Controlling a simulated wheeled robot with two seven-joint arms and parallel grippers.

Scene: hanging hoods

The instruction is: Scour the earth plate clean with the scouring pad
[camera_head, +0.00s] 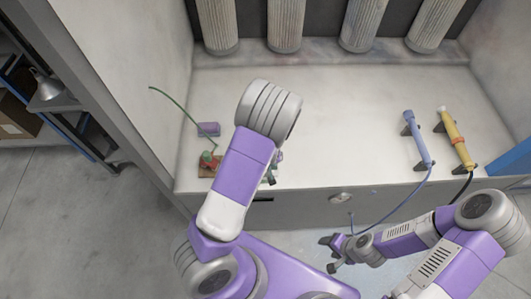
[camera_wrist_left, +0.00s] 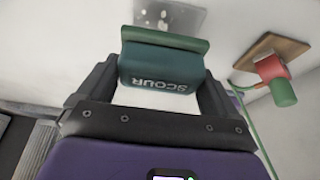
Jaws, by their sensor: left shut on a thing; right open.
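The scouring pad (camera_wrist_left: 162,66) is a dark green block marked SCOUR. My left gripper (camera_wrist_left: 158,80) is shut on it in the left wrist view. A grey, spotted metal plate (camera_wrist_left: 172,14), which looks like the earth plate, lies on the pale surface just beyond the pad. I cannot tell whether the pad touches it. In the head view my left forearm covers the plate and pad, and only a bit of the left gripper (camera_head: 272,170) shows. My right gripper (camera_head: 329,254) is open and empty, low in front of the bench.
A brown board (camera_wrist_left: 285,48) with a red and green clamp (camera_wrist_left: 277,80) and green cable lies beside the plate. A purple block (camera_head: 208,129) sits behind it. Blue (camera_head: 417,138) and yellow (camera_head: 455,138) torch-like tools rest at right. The bench middle (camera_head: 345,120) is clear.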

